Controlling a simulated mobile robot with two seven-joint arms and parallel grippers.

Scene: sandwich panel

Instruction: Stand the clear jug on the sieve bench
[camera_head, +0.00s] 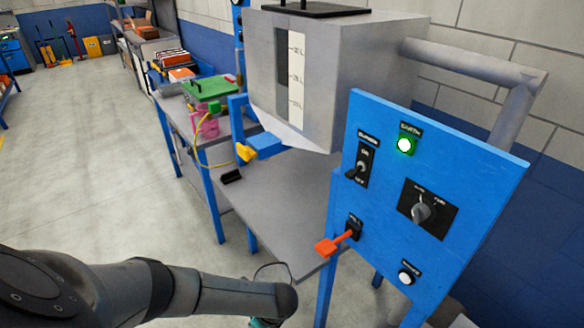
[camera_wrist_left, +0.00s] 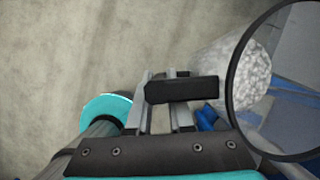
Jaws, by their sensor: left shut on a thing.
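The clear jug (camera_wrist_left: 254,78) is in the left wrist view, with a dark round rim and pale speckled contents. It is cut off by the right edge. My left gripper (camera_wrist_left: 180,90) is shut on its dark handle. In the head view my left arm reaches in from the lower left, and its gripper is almost hidden at the bottom edge. A thin dark curve there looks like the jug's rim (camera_head: 270,265). A bench (camera_head: 187,118) farther back carries a green, sieve-like tray (camera_head: 208,88) and a pink vessel (camera_head: 208,126). My right gripper is not in view.
A grey hopper (camera_head: 340,75) with a level scale stands over a nearer grey bench top (camera_head: 285,205). A blue control panel (camera_head: 430,185) with an orange lever (camera_head: 328,247) is at the right. Open floor (camera_head: 90,150) lies at the left.

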